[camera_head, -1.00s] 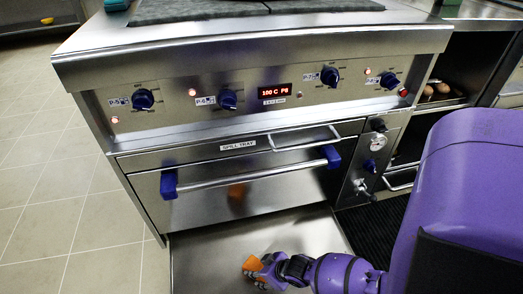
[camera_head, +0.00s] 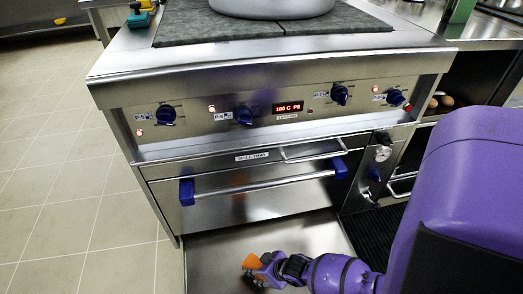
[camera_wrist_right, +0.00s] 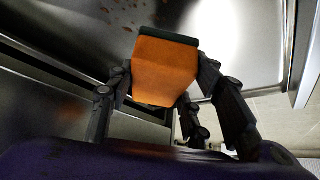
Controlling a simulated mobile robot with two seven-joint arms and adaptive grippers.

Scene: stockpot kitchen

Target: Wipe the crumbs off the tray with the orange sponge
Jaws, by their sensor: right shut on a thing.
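The orange sponge (camera_head: 251,261) is held over the flat metal tray (camera_head: 210,265) at the bottom of the head view. My right gripper (camera_head: 262,270) is shut on it. In the wrist view the orange sponge (camera_wrist_right: 165,72) with a dark green face sits between the fingers of my right gripper (camera_wrist_right: 164,90). Brown crumbs (camera_wrist_right: 122,16) lie on the metal tray (camera_wrist_right: 235,30) beyond the sponge, at the upper left of the wrist view. I cannot tell whether the sponge touches the tray. Crumbs are too small to make out in the head view. My left gripper is out of view.
The stove front (camera_head: 280,150) with blue knobs and a drawer handle (camera_head: 265,184) rises behind the tray. A large pot (camera_head: 272,8) stands on top. A dark ribbed mat (camera_head: 375,235) lies right of the tray. The tiled floor at left is clear.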

